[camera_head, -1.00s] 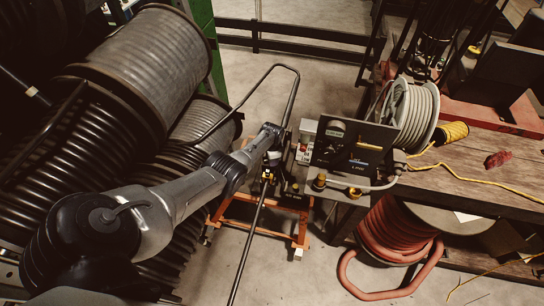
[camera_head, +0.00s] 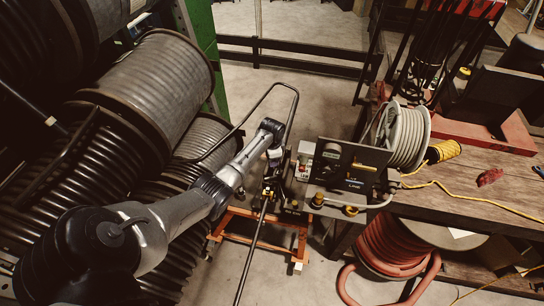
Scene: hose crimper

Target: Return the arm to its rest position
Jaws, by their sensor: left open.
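My left arm (camera_head: 185,215) reaches in from the lower left, grey and black, and bends down at its wrist (camera_head: 270,128). My left gripper (camera_head: 269,190) hangs below that wrist, small and dark, with its jaws open. It is left of the crimper (camera_head: 352,165), a dark-panelled machine at the table's left end, and appears apart from it. I see nothing held in the jaws, though their tips are hard to make out against the dark parts behind. My right gripper is out of view.
Large ribbed hose reels (camera_head: 150,85) crowd the left, close to my arm. An orange frame (camera_head: 262,238) stands on the floor below the gripper. A wooden table (camera_head: 480,185) with a grey hose reel (camera_head: 408,137) is at right; a red hose coil (camera_head: 395,240) is beneath.

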